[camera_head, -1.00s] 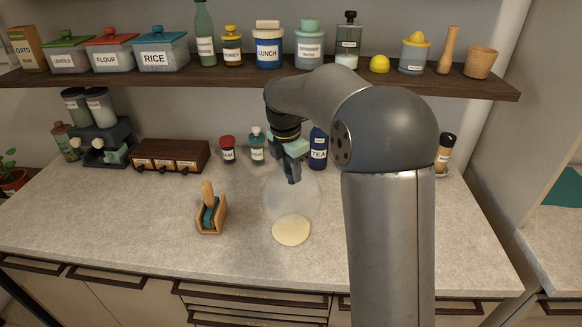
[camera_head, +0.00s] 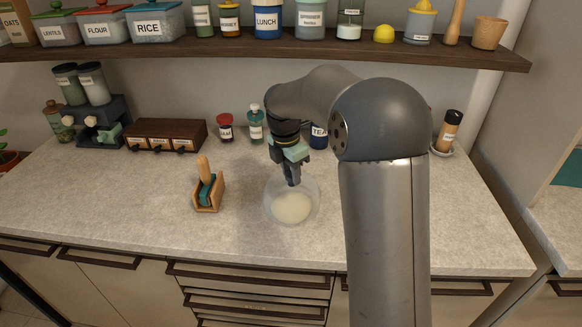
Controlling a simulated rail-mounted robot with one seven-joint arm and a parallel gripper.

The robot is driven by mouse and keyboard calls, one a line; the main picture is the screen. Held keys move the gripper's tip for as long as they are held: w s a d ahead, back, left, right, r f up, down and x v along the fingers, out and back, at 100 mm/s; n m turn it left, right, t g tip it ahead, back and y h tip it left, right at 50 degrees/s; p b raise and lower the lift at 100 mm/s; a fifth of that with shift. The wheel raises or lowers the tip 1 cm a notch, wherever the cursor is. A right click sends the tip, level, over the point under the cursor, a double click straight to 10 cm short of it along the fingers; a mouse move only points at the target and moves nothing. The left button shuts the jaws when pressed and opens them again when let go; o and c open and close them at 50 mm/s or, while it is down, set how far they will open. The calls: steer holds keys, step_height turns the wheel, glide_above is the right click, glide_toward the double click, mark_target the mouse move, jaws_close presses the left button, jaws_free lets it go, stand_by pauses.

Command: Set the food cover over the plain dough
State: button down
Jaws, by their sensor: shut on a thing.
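The food cover (camera_head: 275,187) is a clear, see-through dome on the counter in the head view. The plain dough (camera_head: 291,208) is a pale, flat round that shows through the cover's wall. The cover appears to be around the dough, but I cannot tell if its rim rests fully on the counter. My gripper (camera_head: 293,182) points down at the top of the cover and is shut on it. The cover's knob is hidden between the fingers.
A wooden holder with a teal tool (camera_head: 208,190) stands to the left of the cover. A drawer box (camera_head: 165,134), a red-lidded jar (camera_head: 226,127) and a TEA container (camera_head: 319,136) stand behind. A shelf (camera_head: 250,50) runs above. The front counter is clear.

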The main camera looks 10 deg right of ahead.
steer(key=shift+f, duration=0.65)
stand_by(0.3)
steer(key=c, duration=1)
jaws_free()
steer(key=shift+o, duration=0.2)
steer(key=shift+r+p, duration=3.3)
steer(key=shift+r, duration=0.75)
